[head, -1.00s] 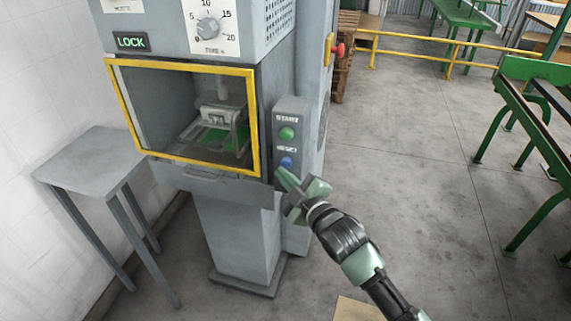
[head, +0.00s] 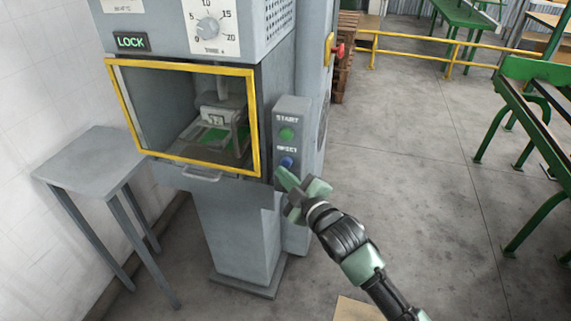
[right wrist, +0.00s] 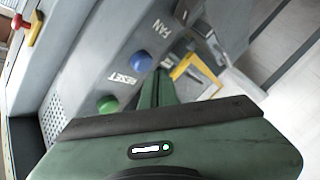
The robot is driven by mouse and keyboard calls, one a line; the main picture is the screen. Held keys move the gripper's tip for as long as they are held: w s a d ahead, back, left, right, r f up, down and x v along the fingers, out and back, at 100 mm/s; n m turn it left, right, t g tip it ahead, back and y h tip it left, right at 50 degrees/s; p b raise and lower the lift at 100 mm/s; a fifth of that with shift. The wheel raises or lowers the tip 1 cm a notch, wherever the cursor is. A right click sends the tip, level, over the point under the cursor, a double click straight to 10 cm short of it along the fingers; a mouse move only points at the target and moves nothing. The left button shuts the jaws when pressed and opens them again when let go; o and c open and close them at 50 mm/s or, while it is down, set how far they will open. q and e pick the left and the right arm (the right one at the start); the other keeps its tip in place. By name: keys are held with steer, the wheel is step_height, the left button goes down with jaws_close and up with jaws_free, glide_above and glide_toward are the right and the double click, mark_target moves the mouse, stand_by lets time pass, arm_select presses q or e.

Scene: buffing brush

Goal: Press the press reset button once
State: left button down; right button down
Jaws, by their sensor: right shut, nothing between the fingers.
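The press (head: 235,235) stands left of centre in the head view, with a control box (head: 291,150) on its right side. The box has a green START button (head: 287,134) and a blue button (head: 287,162) under the RESET label. My right gripper (head: 283,174) is shut and empty, its tip just below the blue button. In the right wrist view, the blue reset button (right wrist: 142,60) and green button (right wrist: 107,104) are left of my fingertips (right wrist: 163,76). The tip looks apart from the blue button. My left gripper is out of view.
A yellow-framed window (head: 255,120) fronts the press chamber, and a lit LOCK sign (head: 131,42) is above it. A red knob (head: 339,50) sits on the machine's right side. A grey side table (head: 90,165) stands left. The floor at right is open up to green benches (head: 520,130).

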steer(key=shift+w, duration=0.1)
steer(key=shift+w+d, duration=0.15)
steer(key=shift+w, duration=0.15)
steer(key=shift+w+d, duration=0.15)
steer(key=shift+w, duration=0.35)
stand_by(0.9)
steer(key=shift+s, duration=0.1)
steer(key=shift+s+a+p, duration=0.25)
steer(key=shift+s+p, duration=0.3)
steer(key=shift+s, duration=0.25)
steer(key=s, duration=0.1)
steer(key=s+a+p, duration=0.1)
steer(key=s, duration=0.1)
steer(key=s+p, duration=0.1)
steer(key=shift+s+a, duration=0.3)
steer(key=shift+s, duration=0.05)
